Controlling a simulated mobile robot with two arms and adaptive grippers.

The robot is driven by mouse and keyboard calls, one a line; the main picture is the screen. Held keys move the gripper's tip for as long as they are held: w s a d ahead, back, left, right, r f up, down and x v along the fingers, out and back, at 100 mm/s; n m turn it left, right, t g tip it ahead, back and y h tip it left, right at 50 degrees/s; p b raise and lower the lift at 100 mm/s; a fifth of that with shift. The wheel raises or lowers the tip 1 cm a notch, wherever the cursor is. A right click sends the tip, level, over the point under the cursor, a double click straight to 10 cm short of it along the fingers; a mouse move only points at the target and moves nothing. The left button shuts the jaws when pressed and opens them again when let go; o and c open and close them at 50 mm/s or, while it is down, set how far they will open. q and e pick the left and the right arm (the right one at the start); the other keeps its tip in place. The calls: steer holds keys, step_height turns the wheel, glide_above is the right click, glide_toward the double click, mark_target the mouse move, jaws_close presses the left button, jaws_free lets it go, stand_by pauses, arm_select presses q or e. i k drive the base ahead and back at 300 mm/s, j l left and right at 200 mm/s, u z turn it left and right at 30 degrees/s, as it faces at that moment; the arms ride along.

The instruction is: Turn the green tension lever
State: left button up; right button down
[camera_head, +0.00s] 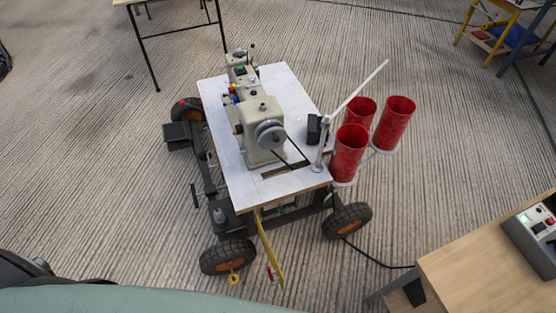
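A cream sewing machine (262,118) stands on a white tabletop (290,82) carried by a wheeled cart. A small green part (240,70) shows near the far end of the machine, with small blue, yellow and red parts close by. It is too small to tell whether this green part is the tension lever or how it is turned. Neither of my grippers is in view, and nothing touches the machine.
Several red cylinders (348,152) stand at the cart's right side beside a slanted pale rod (358,88). The cart has black wheels (228,256). A wooden table (490,270) with a control box (535,230) is at lower right. Ribbed floor around the cart is mostly clear.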

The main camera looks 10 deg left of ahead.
mark_target(281, 211)
steer(key=k+l+u, duration=0.3)
steer(key=k, duration=0.25)
steer(key=k+u, duration=0.35)
steer(key=k, duration=0.2)
